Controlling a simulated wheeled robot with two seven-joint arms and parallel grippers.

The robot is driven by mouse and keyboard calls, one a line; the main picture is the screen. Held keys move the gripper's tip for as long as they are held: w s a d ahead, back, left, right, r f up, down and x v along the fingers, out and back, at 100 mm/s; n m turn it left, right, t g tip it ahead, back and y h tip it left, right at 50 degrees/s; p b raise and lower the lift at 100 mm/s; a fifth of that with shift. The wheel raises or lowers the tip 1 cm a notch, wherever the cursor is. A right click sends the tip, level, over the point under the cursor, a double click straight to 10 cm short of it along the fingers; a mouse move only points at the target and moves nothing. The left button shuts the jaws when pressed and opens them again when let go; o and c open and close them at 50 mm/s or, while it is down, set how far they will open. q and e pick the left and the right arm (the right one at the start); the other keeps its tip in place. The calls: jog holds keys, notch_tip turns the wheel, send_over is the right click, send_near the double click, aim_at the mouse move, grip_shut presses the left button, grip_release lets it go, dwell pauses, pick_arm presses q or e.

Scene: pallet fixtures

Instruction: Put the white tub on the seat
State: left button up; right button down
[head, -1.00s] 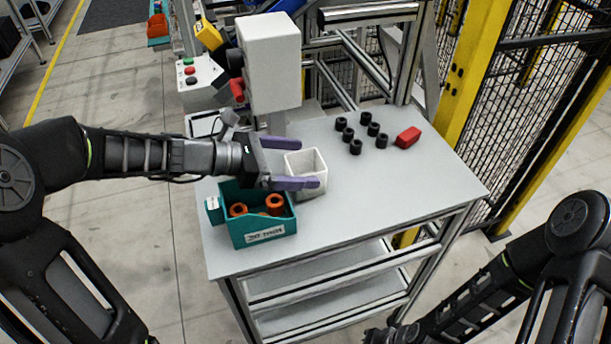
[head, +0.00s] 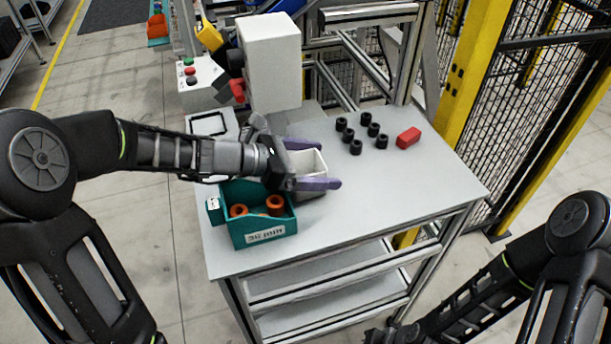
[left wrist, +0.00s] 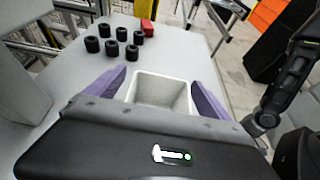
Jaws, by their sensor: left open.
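The white tub (head: 311,165) is an open, square-topped container upright on the grey table. It also shows in the left wrist view (left wrist: 161,90), empty inside. My left gripper (head: 328,164) has its purple fingers open, one on each side of the tub; in the left wrist view its fingers (left wrist: 159,77) flank the tub with small gaps showing. The gripper hides part of the tub. A dark-outlined square (head: 208,124) lies at the table's back left; I cannot tell if it is the seat. My right gripper (head: 378,335) is partly visible at the bottom edge, its jaws unclear.
A teal bin (head: 264,233) with orange rings stands just in front of the left gripper. Several black cylinders (head: 356,146) and a red block (head: 408,138) are at the back right. A white machine head (head: 270,65) rises behind the gripper. The table's front right (head: 400,200) is clear.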

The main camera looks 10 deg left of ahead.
pick_arm(q)
jog(key=shift+c, duration=0.4)
jog(key=c, duration=1.5)
notch_tip(320, 180, up, 10)
jog(key=shift+p, duration=0.65)
jog(key=shift+c, duration=0.2)
